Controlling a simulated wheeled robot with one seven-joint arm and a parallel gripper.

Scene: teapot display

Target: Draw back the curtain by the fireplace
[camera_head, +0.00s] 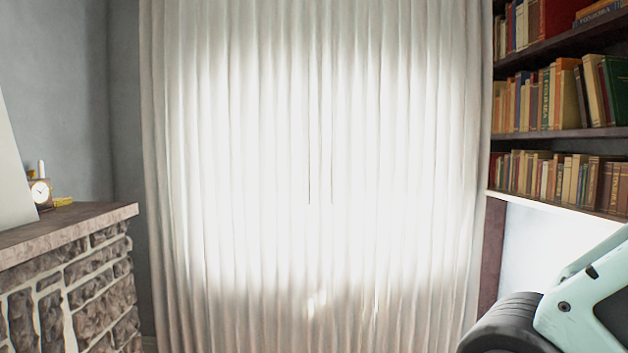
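A white pleated curtain (250,180) hangs in the middle of the head view, from above the top edge of the picture to below the bottom edge. It is drawn across, with bright light glowing through its centre. The stone fireplace (85,290) stands to its left, cut off by the left edge. Part of my arm, pale green and black, shows in the lower right corner. My gripper's fingertips cannot be made out, so I cannot see whether it is open or holding anything.
A dark bookcase (556,140) with several rows of books stands right of the curtain. The mantel (80,228) juts out at the left and bears a small clock (41,193). The space in front of the curtain looks clear; the floor is hardly visible.

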